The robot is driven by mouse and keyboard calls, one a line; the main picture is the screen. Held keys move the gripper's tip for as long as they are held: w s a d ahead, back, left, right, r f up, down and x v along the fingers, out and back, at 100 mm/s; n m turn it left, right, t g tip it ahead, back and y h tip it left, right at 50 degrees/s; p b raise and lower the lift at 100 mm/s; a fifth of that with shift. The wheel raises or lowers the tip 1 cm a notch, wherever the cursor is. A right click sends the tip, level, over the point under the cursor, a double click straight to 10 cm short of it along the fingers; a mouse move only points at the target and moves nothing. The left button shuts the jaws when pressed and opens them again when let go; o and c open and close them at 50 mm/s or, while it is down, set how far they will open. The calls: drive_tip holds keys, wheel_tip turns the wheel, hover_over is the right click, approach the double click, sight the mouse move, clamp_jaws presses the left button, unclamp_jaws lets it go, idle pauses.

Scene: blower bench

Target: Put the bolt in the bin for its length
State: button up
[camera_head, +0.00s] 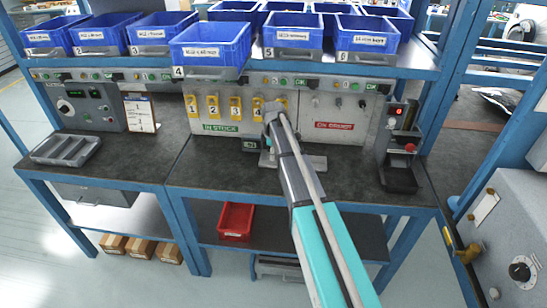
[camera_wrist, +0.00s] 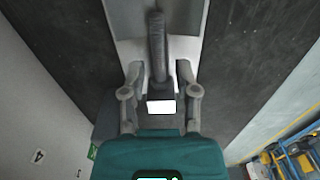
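My gripper (camera_wrist: 158,72) reaches down at the middle of the bench. Its two fingers stand apart in the wrist view, either side of a dark upright bar (camera_wrist: 156,45) on a grey fixture (camera_wrist: 124,18). A white label or display sits at the bar's near end. I see no clear contact. The fixture's base (camera_head: 316,162) shows beside my arm in the head view; the rest is largely hidden. I cannot make out a bolt for certain. Blue labelled bins line the shelf; bin 4 (camera_head: 210,38) juts forward, between bin 3 (camera_head: 160,28) and bin 5 (camera_head: 292,28).
A grey divided tray (camera_head: 66,149) lies on the left bench. A device with a red display (camera_head: 398,150) stands at right. Yellow numbered tags (camera_head: 212,107) hang on the back panel. A red bin (camera_head: 236,221) is below. The dark benchtop has free room left of my arm.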

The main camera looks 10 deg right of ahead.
clamp_jaws()
wheel_tip(320, 180, up, 7)
drive_tip(key=p, duration=0.7)
idle(0.3)
